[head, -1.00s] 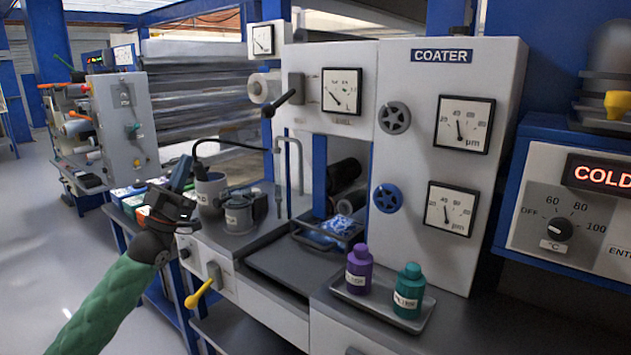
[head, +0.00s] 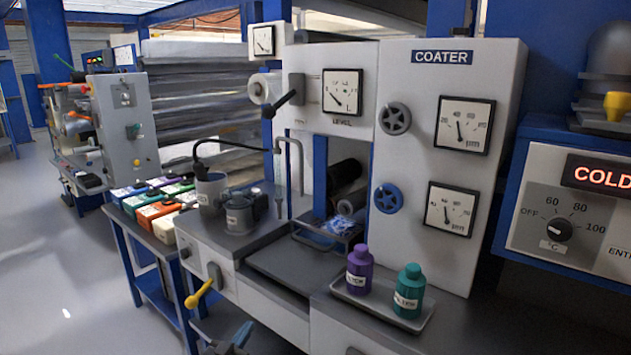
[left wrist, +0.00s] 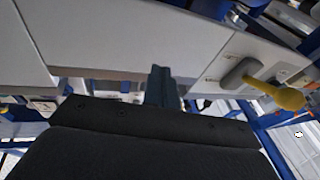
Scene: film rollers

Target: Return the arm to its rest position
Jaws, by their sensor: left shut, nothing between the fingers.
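My left gripper (head: 238,338) shows at the bottom edge of the head view, low in front of the coater's bench and below the yellow lever. Only its tip end is in the picture. In the left wrist view its fingers (left wrist: 162,85) are together with nothing between them, and they touch nothing that I can make out. The bench's pale front panel lies beyond them. My right gripper is in neither view.
The yellow-knobbed lever (head: 199,293) sticks out of the bench front; it also shows in the left wrist view (left wrist: 280,94). A tray (head: 382,309) holds a purple bottle (head: 359,270) and a teal bottle (head: 409,291). Colored boxes (head: 158,212) stand on a side table.

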